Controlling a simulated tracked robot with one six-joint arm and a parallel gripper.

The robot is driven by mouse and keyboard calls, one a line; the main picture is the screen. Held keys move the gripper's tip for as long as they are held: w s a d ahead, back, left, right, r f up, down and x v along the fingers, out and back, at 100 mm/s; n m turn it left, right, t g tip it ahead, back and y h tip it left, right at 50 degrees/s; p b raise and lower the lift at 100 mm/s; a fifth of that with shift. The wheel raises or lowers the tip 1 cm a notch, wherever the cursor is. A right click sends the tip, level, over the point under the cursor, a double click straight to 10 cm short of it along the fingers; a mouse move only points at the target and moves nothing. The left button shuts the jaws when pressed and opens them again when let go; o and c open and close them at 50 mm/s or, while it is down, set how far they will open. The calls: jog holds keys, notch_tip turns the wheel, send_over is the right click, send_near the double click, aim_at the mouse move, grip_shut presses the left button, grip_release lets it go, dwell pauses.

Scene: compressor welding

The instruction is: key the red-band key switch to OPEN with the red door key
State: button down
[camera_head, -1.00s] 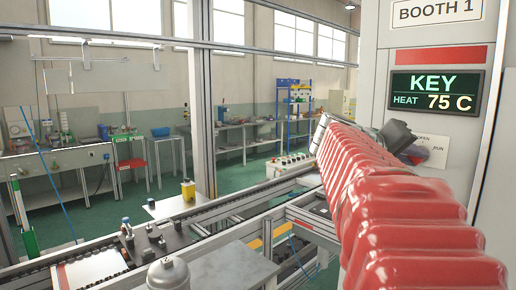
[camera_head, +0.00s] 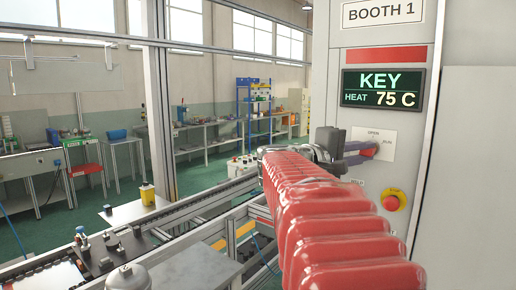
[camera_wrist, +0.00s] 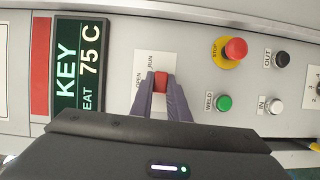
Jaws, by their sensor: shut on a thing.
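My gripper (camera_wrist: 160,88) is shut on the red door key (camera_wrist: 160,80), whose red head shows between the two fingertips. The key is at the white plate (camera_wrist: 142,57) of the key switch, marked OPEN and RUN. In the head view my gripper (camera_head: 362,153) reaches this plate (camera_head: 385,138) from the left, below the BOOTH 1 display. The red band (camera_head: 385,55) is above the display, and it also shows in the wrist view (camera_wrist: 39,66). The fingers and key hide the switch's keyway, so I cannot tell how deep the key sits or its exact angle.
The display (camera_head: 382,90) reads KEY, HEAT 75 C. A red stop button (camera_head: 392,201) on yellow is below right of the plate. The wrist view also shows a green WELD button (camera_wrist: 223,103) and OUT and IN buttons. A conveyor frame (camera_head: 200,212) runs at left.

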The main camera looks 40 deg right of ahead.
jog(key=c, duration=1.6)
grip_release()
jog(key=v, duration=1.3)
jog(key=shift+w+a+f, duration=0.1)
jog(key=shift+w+a, duration=0.05)
jog(key=shift+a, duration=0.2)
